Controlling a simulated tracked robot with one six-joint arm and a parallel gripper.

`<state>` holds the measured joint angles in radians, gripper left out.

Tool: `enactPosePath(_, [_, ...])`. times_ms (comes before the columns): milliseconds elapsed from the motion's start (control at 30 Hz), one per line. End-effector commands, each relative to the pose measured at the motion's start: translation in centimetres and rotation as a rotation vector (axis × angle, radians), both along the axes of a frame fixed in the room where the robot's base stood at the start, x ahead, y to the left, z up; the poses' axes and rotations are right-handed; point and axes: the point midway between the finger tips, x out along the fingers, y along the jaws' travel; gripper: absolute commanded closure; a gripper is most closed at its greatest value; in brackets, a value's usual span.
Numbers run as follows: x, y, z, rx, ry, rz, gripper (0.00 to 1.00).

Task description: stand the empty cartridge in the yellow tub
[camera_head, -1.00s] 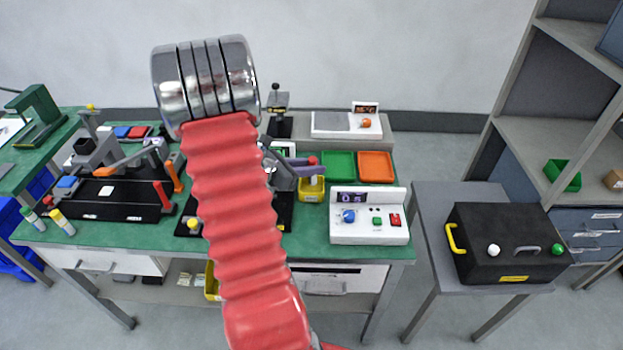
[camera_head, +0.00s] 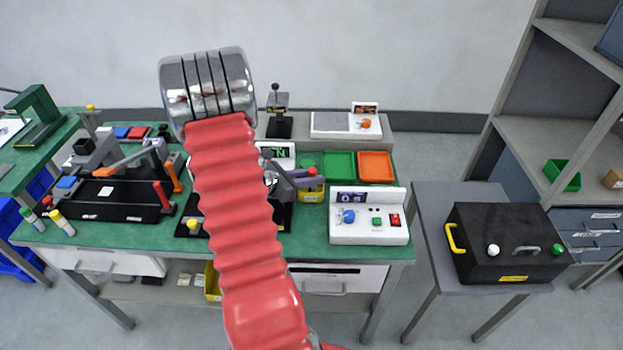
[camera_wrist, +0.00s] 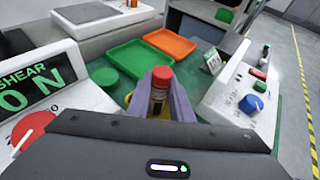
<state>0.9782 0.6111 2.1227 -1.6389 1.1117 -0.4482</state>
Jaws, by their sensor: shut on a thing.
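My gripper (camera_head: 306,179) is shut on a cartridge with a red cap (camera_head: 312,171). In the wrist view the cartridge (camera_wrist: 158,96) stands upright between my two purple-grey fingers (camera_wrist: 160,99), cap upward, with a dark see-through body. The yellow tub (camera_head: 313,194) is on the green bench directly below and around the cartridge's lower end. Only slivers of the tub (camera_wrist: 165,113) show in the wrist view. The cartridge's foot is hidden, so I cannot tell whether it touches the tub floor.
A green tray (camera_head: 339,166) and an orange tray (camera_head: 375,165) lie behind the tub. A white control box (camera_head: 369,228) stands close at its right.

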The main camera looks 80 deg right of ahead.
Motion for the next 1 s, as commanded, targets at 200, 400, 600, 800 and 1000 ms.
enactPosePath(200, [0.0, 0.0, -0.2, 0.0, 0.0, 0.0, 0.72])
enactPosePath(400, [0.0, 0.0, -0.1, 0.0, 0.0, 0.0, 0.72])
enactPosePath(600, [0.4, 0.3, 0.3, 0.0, 0.0, 0.002, 0.72])
enactPosePath(800, [2.0, 2.0, 1.2, -0.002, -0.002, 0.003, 0.72])
enactPosePath(1000, [3.9, 4.2, 2.4, 0.0, -0.001, 0.005, 0.72])
